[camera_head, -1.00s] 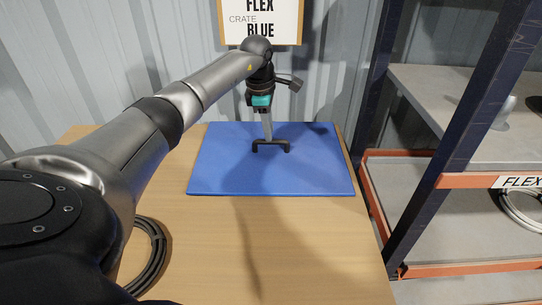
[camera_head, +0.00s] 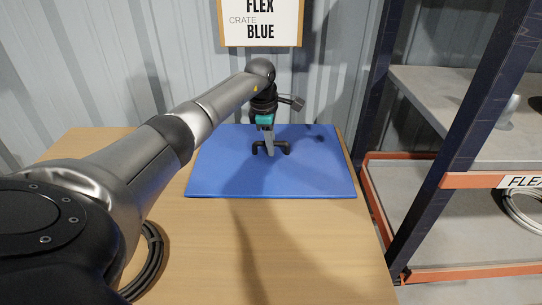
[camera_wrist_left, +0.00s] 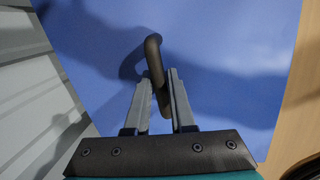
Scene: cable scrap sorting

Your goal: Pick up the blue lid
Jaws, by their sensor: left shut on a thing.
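The blue lid (camera_head: 225,175) lies flat at the far end of the wooden table, with a black bar handle (camera_head: 284,149) standing on its top. In the left wrist view the lid (camera_wrist_left: 225,40) fills most of the picture. My left gripper (camera_head: 269,153) points down at the handle. In the left wrist view its two fingers (camera_wrist_left: 160,85) are on either side of the handle (camera_wrist_left: 153,50), shut on it. The lid's underside and whatever is below it are hidden. My right gripper is not in view.
A coiled black cable (camera_head: 150,262) lies on the table (camera_head: 300,250) at the left, partly behind my arm. A sign reading FLEX CRATE BLUE (camera_head: 261,22) is at the wall. A shelf rack (camera_head: 455,180) with a cable coil (camera_head: 522,208) stands right. The table's front is bare.

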